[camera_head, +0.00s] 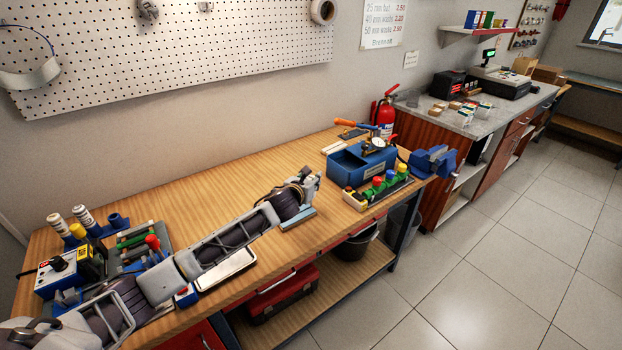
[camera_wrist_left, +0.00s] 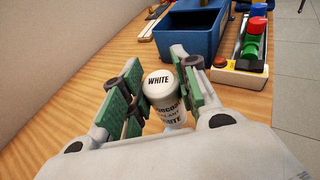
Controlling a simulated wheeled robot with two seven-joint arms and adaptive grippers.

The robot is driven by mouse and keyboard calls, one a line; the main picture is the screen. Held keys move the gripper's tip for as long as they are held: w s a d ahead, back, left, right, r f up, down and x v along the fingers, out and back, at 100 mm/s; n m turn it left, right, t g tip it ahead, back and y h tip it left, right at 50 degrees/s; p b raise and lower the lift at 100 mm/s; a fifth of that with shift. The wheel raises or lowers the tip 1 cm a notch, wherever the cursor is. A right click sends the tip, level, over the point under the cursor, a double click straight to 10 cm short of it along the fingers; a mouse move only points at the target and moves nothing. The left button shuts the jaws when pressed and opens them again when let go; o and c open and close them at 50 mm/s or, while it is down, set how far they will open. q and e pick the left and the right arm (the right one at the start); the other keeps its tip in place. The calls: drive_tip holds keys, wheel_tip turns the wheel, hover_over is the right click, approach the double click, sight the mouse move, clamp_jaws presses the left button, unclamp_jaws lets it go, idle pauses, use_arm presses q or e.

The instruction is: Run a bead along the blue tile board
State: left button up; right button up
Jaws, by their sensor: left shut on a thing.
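My left gripper (camera_head: 310,180) reaches over the middle of the workbench. In the left wrist view its green-padded fingers (camera_wrist_left: 152,92) are shut on a white sealant cartridge (camera_wrist_left: 171,112), its white end marked "WHITE" facing the camera. The cartridge's far end is hidden. A flat blue-grey slab (camera_head: 299,219) lies on the bench just below the gripper in the head view; it looks like the blue tile board, partly covered by the arm. I cannot tell whether the cartridge touches it. My right gripper is in neither view.
On the bench (camera_head: 210,205), two white-topped cartridges (camera_head: 85,216) stand at the left near a blue-and-white box (camera_head: 60,272). A white tray (camera_head: 227,268) lies at the front. A blue bin (camera_head: 360,165), a row of coloured caps (camera_head: 378,185) and a vise (camera_head: 432,160) occupy the right end.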

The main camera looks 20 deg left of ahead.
use_arm(q)
drive_tip(key=shift+f+p, duration=0.15)
drive_tip(key=shift+p, duration=0.25)
idle(0.8)
drive_tip(key=shift+o, duration=0.5)
drive_tip(key=shift+s+a, duration=0.2)
drive_tip(key=shift+s, duration=0.05)
drive_tip(key=shift+c, duration=0.5)
drive_tip(key=shift+s+a+p, duration=0.3)
drive_tip(key=shift+s+p, duration=0.15)
drive_tip(key=shift+p, duration=0.15)
drive_tip(key=shift+o, duration=1)
drive_tip(key=shift+c, duration=1)
drive_tip(key=shift+s+a, duration=0.15)
